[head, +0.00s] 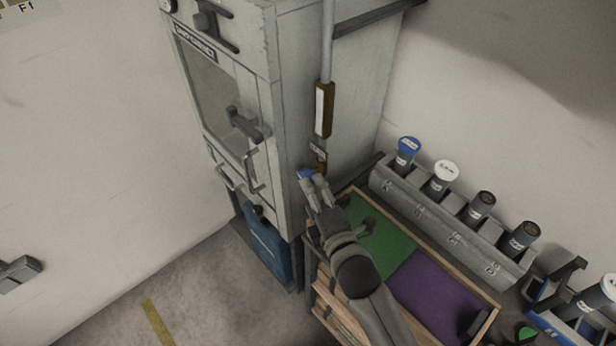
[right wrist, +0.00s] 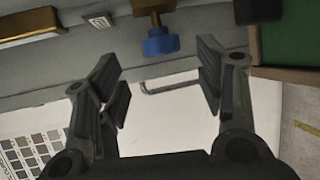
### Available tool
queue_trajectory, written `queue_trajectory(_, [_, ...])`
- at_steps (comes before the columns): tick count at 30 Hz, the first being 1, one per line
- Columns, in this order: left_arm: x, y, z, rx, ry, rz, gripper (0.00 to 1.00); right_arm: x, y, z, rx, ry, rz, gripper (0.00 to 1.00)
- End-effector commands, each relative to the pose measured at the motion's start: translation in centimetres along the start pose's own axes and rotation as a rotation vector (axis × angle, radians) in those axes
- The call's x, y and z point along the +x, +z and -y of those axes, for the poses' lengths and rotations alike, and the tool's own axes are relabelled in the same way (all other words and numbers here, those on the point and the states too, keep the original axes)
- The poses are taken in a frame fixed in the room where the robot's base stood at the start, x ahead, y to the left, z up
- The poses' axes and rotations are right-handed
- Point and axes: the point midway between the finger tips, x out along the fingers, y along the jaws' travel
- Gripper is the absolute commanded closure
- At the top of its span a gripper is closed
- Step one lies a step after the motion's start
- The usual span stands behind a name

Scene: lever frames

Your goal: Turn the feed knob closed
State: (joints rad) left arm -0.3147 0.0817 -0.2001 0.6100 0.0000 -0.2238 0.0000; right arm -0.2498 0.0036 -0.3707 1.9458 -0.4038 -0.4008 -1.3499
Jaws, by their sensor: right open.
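The feed knob appears to be the blue knob (right wrist: 161,42) on a brass stem in the right wrist view. It also shows as a small blue spot in the head view (head: 305,174), beside the grey cabinet, partly hidden by my gripper. My right gripper (head: 313,184) is at the knob in the head view. In the right wrist view its fingers (right wrist: 162,80) are spread wide and empty, with the knob ahead, in the gap between the fingertips and apart from both. My left gripper is not in view.
The grey cabinet (head: 285,130) with handles stands left of my gripper. A wooden-edged tray (head: 345,200) with green and purple areas lies below my right arm. A rack (head: 430,215) holds several capped canisters. A thin bent metal rod (right wrist: 170,85) shows between my fingers.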

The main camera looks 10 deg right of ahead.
Motion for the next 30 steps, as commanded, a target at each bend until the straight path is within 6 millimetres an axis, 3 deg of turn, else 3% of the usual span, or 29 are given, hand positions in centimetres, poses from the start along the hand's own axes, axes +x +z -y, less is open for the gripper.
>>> queue_trajectory(5, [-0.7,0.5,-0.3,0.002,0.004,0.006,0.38,3.1,0.1,-0.2,0.001,0.001,0.001,0.38])
queue_trajectory(10, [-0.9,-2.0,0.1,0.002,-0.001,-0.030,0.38,5.0,0.0,-0.1,0.000,0.000,0.000,0.38])
queue_trajectory(15, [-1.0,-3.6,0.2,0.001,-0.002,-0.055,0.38,5.8,0.0,0.0,0.000,0.000,0.000,0.38])
queue_trajectory(23, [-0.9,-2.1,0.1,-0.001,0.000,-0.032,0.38,5.9,0.0,0.0,0.001,0.001,0.000,0.38])
queue_trajectory(30, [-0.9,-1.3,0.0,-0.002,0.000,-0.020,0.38,5.8,0.0,0.0,0.000,0.000,0.000,0.66])
